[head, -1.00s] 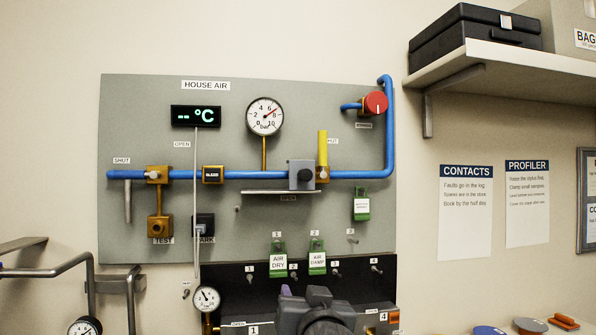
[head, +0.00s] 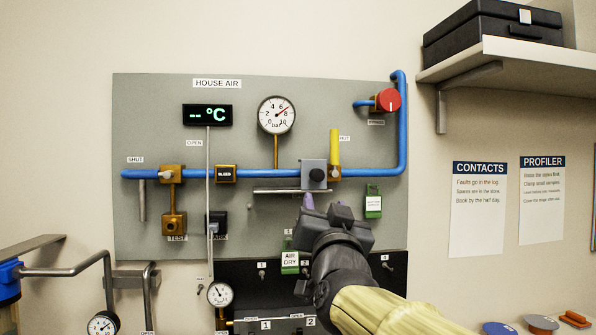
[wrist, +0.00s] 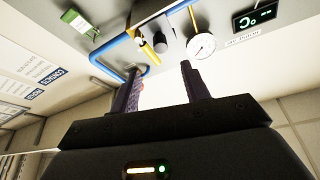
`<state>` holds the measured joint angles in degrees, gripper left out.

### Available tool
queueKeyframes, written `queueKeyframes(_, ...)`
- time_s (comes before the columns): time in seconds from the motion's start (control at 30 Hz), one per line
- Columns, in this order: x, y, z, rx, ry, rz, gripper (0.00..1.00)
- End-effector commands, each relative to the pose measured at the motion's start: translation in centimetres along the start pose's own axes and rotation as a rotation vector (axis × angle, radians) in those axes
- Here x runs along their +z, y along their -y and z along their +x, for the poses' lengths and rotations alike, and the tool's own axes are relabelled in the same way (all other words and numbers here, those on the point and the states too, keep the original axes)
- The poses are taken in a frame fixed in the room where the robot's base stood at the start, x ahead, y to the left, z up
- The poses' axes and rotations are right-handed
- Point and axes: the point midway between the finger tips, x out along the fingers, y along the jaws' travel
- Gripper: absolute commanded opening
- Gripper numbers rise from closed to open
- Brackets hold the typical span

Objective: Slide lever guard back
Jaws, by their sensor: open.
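The lever guard (head: 314,173) is a grey block with a round black knob (head: 317,175), on the blue pipe above a thin metal rail (head: 285,191). The yellow lever (head: 335,147) stands upright just right of the guard. My gripper (head: 320,203) is open and empty, just below the guard and in front of the panel; a purple finger shows there. In the wrist view both fingers of my gripper (wrist: 161,82) are apart, with the knob (wrist: 160,44) and yellow lever (wrist: 146,48) beyond them. I cannot tell the remaining distance to the knob.
A pressure gauge (head: 276,115) and a red knob (head: 388,100) are on the HOUSE AIR panel (head: 150,220). A green tag (head: 373,201) hangs right of my gripper. A shelf (head: 520,65) with a black case (head: 490,33) is at upper right. My arm covers part of the lower black board.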

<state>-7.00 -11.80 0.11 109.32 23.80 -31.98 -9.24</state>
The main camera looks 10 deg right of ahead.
Motion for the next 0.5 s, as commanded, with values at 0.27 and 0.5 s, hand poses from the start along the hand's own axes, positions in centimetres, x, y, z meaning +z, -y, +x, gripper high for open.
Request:
queueKeyframes(0.27, -0.3, 0.2, 5.1, -0.001, 0.001, -0.001, 0.46)
queueKeyframes(0.5, -0.3, 0.1, 9.2, 0.000, 0.002, -0.002, 0.46)
